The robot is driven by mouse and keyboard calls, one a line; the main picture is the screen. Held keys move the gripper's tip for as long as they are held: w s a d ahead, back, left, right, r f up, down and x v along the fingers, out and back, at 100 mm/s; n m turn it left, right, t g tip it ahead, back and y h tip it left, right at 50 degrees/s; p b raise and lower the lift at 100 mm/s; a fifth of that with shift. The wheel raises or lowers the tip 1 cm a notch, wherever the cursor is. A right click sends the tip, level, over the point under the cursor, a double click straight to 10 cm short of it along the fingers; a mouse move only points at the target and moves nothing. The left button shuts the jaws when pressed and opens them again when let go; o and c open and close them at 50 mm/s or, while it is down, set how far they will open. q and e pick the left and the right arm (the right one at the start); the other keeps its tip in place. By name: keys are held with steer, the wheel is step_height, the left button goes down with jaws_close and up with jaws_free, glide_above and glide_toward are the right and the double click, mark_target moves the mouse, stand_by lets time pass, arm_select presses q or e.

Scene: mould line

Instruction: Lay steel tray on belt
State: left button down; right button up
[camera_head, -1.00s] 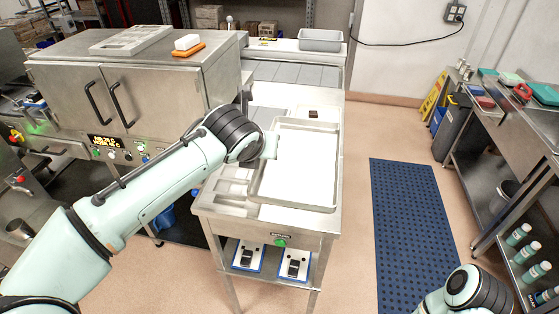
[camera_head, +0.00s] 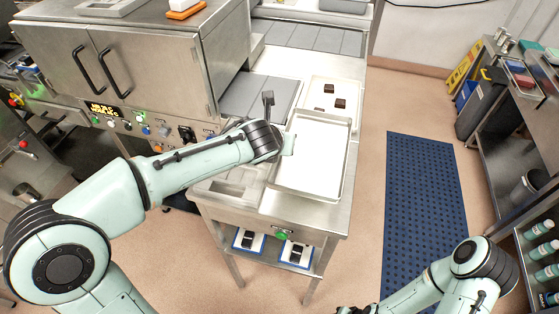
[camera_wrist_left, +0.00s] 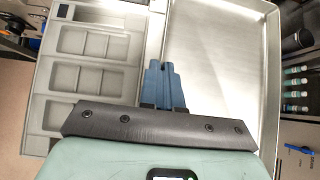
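The steel tray (camera_head: 310,185) is a shallow, empty rectangular pan with a raised rim, over the right part of the steel bench (camera_head: 270,220). My left gripper (camera_head: 289,144) is at its left rim. In the left wrist view its blue fingers (camera_wrist_left: 164,85) are close together on the rim of the tray (camera_wrist_left: 215,60); they look shut on it. I cannot tell how far the tray is above the bench. A grey segmented surface, which looks like the belt (camera_head: 310,37), runs behind the bench. Only a dark end of my right gripper (camera_head: 352,310) shows at the bottom edge; its fingers are unclear.
A pale board (camera_head: 316,92) with dark brown blocks (camera_head: 340,103) lies just behind the tray. A compartmented insert (camera_wrist_left: 90,70) is left of it. A steel cabinet (camera_head: 135,70) stands left. A blue mat (camera_head: 425,190) covers the floor to the right.

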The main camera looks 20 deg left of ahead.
mark_target(279, 162)
arm_select(q)
step_height(279, 162, down, 3)
steer(key=shift+s+r, duration=0.15)
steer(key=shift+s+f+b, duration=0.35)
steer(key=shift+f+b, duration=0.05)
steer(key=shift+b, duration=0.05)
steer(key=f, duration=0.2)
steer(key=f+b, duration=0.1)
steer(key=f, duration=0.1)
steer(key=shift+w, duration=0.4)
steer(key=shift+f+b, duration=0.15)
steer(key=shift+b, duration=0.15)
steer(key=shift+s, duration=0.2)
steer(key=shift+r, duration=0.2)
steer(key=shift+w, duration=0.1)
arm_select(e)
steer(key=shift+g, duration=0.3)
steer(key=s+f, duration=0.4)
steer(key=shift+s, duration=0.1)
